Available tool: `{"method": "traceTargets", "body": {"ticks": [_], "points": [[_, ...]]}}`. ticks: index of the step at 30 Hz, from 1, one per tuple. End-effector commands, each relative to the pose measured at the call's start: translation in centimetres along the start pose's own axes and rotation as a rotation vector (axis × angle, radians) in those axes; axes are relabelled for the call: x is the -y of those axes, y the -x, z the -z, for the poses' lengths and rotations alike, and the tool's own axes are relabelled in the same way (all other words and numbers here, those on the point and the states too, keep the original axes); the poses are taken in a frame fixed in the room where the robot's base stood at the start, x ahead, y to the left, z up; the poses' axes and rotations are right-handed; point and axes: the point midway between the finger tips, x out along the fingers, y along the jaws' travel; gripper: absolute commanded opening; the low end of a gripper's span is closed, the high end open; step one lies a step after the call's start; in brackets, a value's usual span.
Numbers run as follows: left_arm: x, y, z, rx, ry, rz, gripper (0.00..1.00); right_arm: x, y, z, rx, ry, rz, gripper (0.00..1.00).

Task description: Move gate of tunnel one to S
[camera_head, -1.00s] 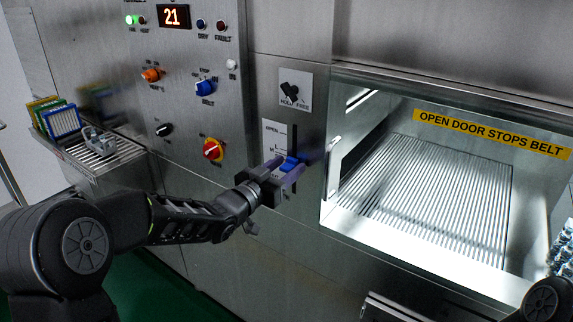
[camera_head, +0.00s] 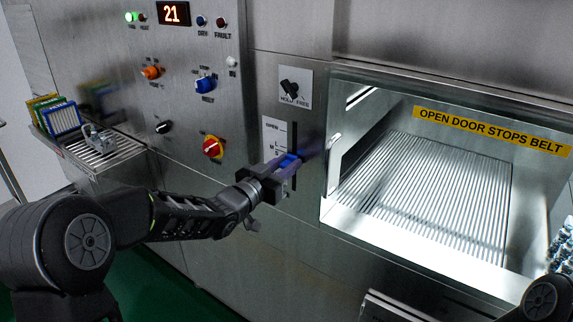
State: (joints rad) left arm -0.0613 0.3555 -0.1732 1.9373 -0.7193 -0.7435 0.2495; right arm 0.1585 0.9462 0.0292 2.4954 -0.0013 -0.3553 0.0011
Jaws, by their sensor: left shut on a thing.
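The gate lever's blue handle (camera_head: 289,161) sits in a vertical slot beside a white scale plate (camera_head: 273,133) on the steel front, left of the tunnel opening. The plate reads OPEN at its top, with smaller marks lower down. My left gripper (camera_head: 285,167) is shut on the blue handle, its fingers on either side of it. The handle is near the lower marks on the visible part of the plate; the gripper hides the lower part, so the exact mark cannot be told. My right gripper is not in view; only part of that arm shows at the lower right corner.
A black HOLD/FREE knob (camera_head: 290,88) is above the scale. The lit tunnel opening (camera_head: 425,195) has a ribbed belt and a yellow sign (camera_head: 490,131). A red-yellow switch (camera_head: 212,147) and other knobs are left. A rack tray (camera_head: 105,150) is at far left.

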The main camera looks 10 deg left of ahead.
Motion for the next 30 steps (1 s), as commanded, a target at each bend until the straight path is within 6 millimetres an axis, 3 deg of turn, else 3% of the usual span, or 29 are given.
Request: {"method": "traceTargets", "body": {"ticks": [30], "points": [[0.05,0.01,-0.29,-0.001,0.0,0.001,0.0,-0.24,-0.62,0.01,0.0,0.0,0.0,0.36]]}}
